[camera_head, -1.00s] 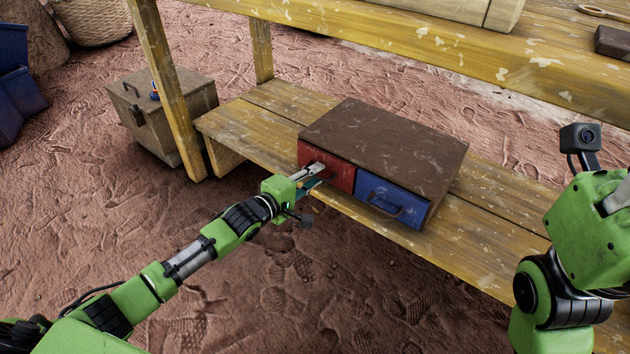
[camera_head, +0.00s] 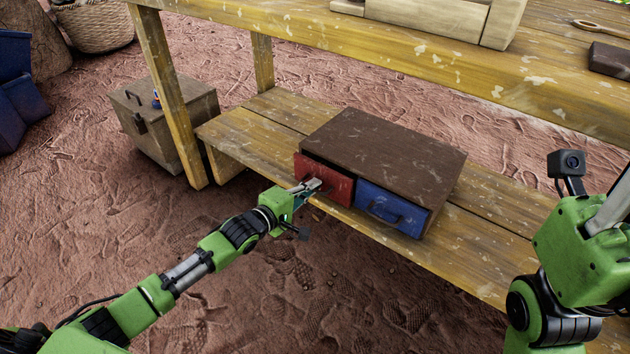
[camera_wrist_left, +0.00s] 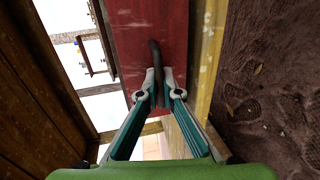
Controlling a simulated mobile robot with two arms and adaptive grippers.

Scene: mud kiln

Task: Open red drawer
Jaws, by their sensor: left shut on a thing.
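The red drawer (camera_head: 327,182) is the left one of two drawers in a dark brown cabinet (camera_head: 385,148). Its front stands slightly out from the cabinet, with a dark gap along its top edge. My left gripper (camera_head: 313,185) is at the drawer front, shut on its handle. In the left wrist view, the dark curved handle (camera_wrist_left: 155,55) runs down between the fingertips of the left gripper (camera_wrist_left: 158,84), against the red front (camera_wrist_left: 122,40). Part of the handle is hidden by the fingers. My right arm shows at the right edge; its gripper is out of view.
The blue drawer (camera_head: 392,208) beside the red one is shut. The cabinet stands on a low wooden shelf (camera_head: 470,265) below a worktable (camera_head: 400,45). A wooden chest (camera_head: 160,125) stands behind the table leg (camera_head: 168,95). The ground before the shelf is clear.

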